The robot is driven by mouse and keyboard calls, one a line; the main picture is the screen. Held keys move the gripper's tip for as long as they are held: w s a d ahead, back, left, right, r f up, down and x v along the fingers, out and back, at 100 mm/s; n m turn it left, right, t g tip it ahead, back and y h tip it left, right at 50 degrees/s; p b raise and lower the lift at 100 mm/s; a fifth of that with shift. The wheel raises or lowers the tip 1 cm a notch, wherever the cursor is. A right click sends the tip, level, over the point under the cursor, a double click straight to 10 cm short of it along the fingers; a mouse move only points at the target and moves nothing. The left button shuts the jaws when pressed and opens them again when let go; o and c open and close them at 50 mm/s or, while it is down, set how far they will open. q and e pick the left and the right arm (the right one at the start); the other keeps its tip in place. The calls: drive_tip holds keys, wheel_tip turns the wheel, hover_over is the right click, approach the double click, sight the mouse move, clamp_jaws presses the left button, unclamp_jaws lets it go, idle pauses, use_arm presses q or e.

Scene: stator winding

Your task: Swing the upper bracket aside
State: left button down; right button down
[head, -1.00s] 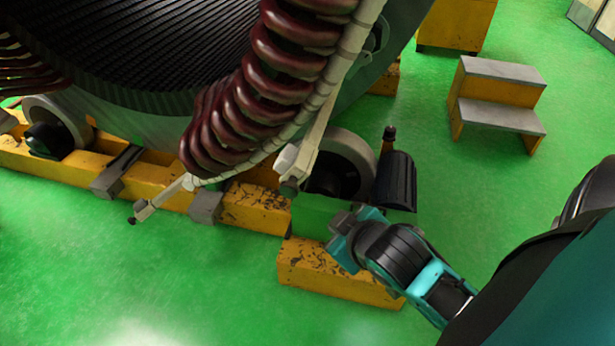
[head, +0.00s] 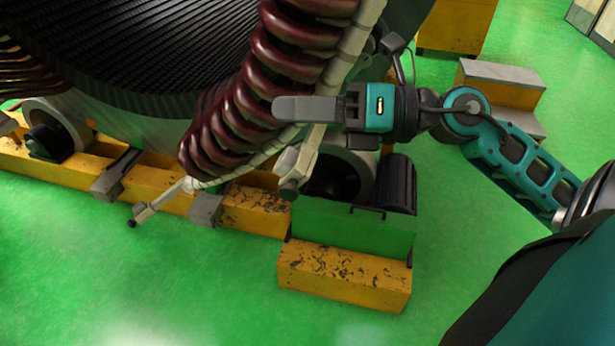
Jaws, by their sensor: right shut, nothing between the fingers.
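My right gripper (head: 281,108) reaches in from the right, level and pointing left, with its grey fingers shut and empty. Its fingers overlap the dark red coil bundle (head: 222,122) and a pale strip beside it. I cannot tell whether they touch. A pale bracket (head: 298,162) with a blocky grey end hangs just below the gripper, its upper part partly hidden by the fingers. A second, lower pale bracket (head: 158,200) sticks out at lower left of the coils. No label shows which is the upper bracket. My left gripper is not in view.
The large ribbed stator (head: 150,50) rests on rollers above a yellow beam (head: 255,208). A green box (head: 350,226) and a yellow block (head: 345,275) stand below my right arm. Grey-topped steps (head: 500,75) are behind the arm. The green floor at lower left is clear.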

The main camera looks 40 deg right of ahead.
wheel_tip(320, 180, down, 4)
drive_tip(key=s+d+n+g+h, duration=0.1)
drive_tip(key=d+n+g+h, duration=0.1)
drive_tip(key=n+g+h, duration=0.35)
drive_tip(key=h, duration=0.4)
approach(297, 188)
drive_tip(key=x, duration=0.6)
drive_tip(key=shift+w+f, duration=0.2)
drive_tip(key=shift+f, duration=0.05)
drive_tip(key=shift+a+f, duration=0.1)
